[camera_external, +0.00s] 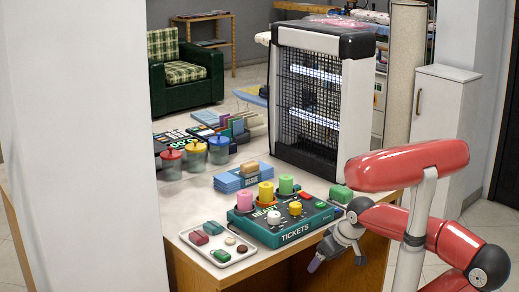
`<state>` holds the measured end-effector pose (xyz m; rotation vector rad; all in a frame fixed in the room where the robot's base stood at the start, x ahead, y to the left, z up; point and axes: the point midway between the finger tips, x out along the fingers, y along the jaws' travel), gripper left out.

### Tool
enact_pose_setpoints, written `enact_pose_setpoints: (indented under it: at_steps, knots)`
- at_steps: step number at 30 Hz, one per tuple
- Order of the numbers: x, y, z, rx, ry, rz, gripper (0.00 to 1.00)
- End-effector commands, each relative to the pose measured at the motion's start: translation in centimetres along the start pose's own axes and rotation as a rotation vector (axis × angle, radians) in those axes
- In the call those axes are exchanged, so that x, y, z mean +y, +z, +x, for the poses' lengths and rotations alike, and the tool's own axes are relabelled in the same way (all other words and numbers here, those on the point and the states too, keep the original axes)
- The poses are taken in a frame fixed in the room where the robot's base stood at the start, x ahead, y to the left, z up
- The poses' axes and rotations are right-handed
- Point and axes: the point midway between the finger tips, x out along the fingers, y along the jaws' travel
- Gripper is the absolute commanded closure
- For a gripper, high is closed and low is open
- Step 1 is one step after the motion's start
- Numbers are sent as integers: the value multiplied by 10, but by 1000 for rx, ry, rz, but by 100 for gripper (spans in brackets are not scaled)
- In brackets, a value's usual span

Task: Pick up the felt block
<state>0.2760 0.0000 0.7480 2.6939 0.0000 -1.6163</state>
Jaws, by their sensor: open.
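Several small blocks are on the counter, and I cannot tell from this view which is the felt block. A green block (341,193) sits at the counter's right, close to my arm. A teal block (213,228) and a dark red block (199,238) lie on a white tray (224,262) at the front left. My gripper (339,261) is open and points down, in front of the counter's front right edge, apart from all these blocks. Nothing shows between its fingers.
A teal "TICKETS" box (296,231) carries coloured cylinders and knobs mid-counter. A caged heater-like unit (318,100) stands behind it. A white pillar (85,150) hides the counter's left side.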

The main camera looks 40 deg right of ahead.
Motion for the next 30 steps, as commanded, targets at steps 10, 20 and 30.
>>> enact_pose_setpoints:
  at_steps: [10, 20, 30]
  knots:
    - [0, -80, -147, 5, 0, 0, 22]
    - [0, -131, -208, 18, -23, 109, 22]
    - [9, -234, -163, 123, -203, 882, 22]
